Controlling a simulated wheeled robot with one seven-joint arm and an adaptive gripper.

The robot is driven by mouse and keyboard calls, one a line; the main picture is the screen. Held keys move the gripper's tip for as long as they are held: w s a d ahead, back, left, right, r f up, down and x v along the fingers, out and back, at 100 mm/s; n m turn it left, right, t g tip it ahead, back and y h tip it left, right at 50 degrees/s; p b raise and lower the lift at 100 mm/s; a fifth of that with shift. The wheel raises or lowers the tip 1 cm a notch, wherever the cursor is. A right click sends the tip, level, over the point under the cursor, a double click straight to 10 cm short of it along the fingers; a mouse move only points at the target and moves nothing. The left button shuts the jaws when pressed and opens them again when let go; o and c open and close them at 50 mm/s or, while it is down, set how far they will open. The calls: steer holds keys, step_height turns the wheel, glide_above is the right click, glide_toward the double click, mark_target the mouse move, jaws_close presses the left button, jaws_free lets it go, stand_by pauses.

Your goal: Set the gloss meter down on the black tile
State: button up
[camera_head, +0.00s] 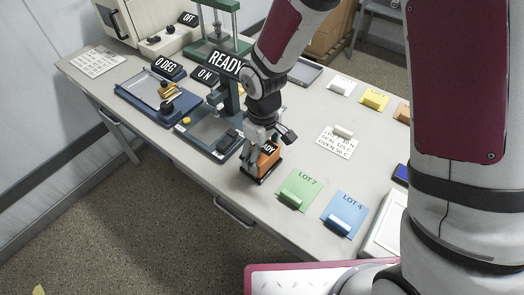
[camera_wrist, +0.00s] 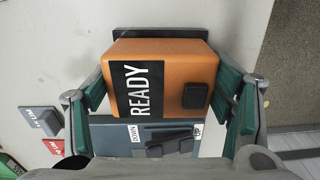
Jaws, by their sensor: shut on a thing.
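The gloss meter (camera_head: 268,158) is an orange box with a black READY label. It also fills the middle of the wrist view (camera_wrist: 196,68). My gripper (camera_head: 262,150) is shut on it, with one green-padded finger on each side in the wrist view (camera_wrist: 162,92). The black tile (camera_wrist: 160,32) shows as a dark strip past the meter's far edge. In the head view a dark edge, seemingly the tile (camera_head: 257,179), lies directly under the meter. The meter covers most of the tile. I cannot tell whether they touch.
A blue-based press (camera_head: 207,137) stands close left of the meter, and its base with DOWN and UP labels shows in the wrist view. A green LOT 7 card (camera_head: 300,186) and a blue card (camera_head: 345,212) lie to the right. The table's front edge (camera_head: 225,196) is near.

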steer(key=o, duration=1.5)
step_height(320, 180, up, 12)
steer(key=s+d+r+m+t, duration=0.2)
steer(key=s+d+r+m, duration=0.25)
steer(key=d+r, duration=0.6)
steer(key=s+d+r+m+t, duration=0.1)
steer(key=s+d+r+m, duration=0.1)
steer(key=s, duration=0.4)
steer(key=s+d+r+m+t, duration=0.2)
steer(key=s+d+r+m, duration=0.1)
steer(key=s+d+r, duration=0.1)
steer(key=shift+s+d, duration=0.75)
steer(key=shift+s, duration=0.15)
